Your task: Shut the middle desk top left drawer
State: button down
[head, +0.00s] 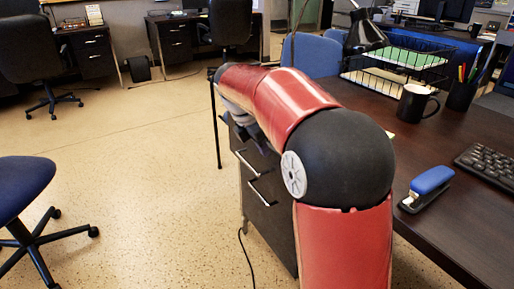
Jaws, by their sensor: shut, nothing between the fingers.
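The drawer cabinet (271,219) stands under the left end of the dark wooden desk. Two silver bar handles show on its dark front, an upper one (247,164) and a lower one (261,194). The upper drawer front (240,141) appears to stand out a little to the left of the lower one; the gap is hard to judge. My red arm reaches over the desk edge and hides much of the cabinet top. My gripper (257,138) shows only in part, low at the arm's far end, close to the upper drawer. It is shut and empty; contact cannot be told.
On the desk (437,211) are a blue stapler (427,188), a black mug (416,103), a pen cup (461,95), a wire tray (399,70) and a keyboard (488,163). A blue chair (22,190) stands at left. The floor between is clear, except for a cable (246,254).

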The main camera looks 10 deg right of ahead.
jog(key=shift+w+d+r, duration=0.1)
jog(key=shift+d, duration=0.25)
jog(key=d+p, duration=0.1)
jog(key=d, duration=0.1)
jog(key=w+d+p, duration=0.1)
jog(key=d, duration=0.1)
jog(key=shift+w, duration=0.15)
jog(key=shift+a, duration=0.1)
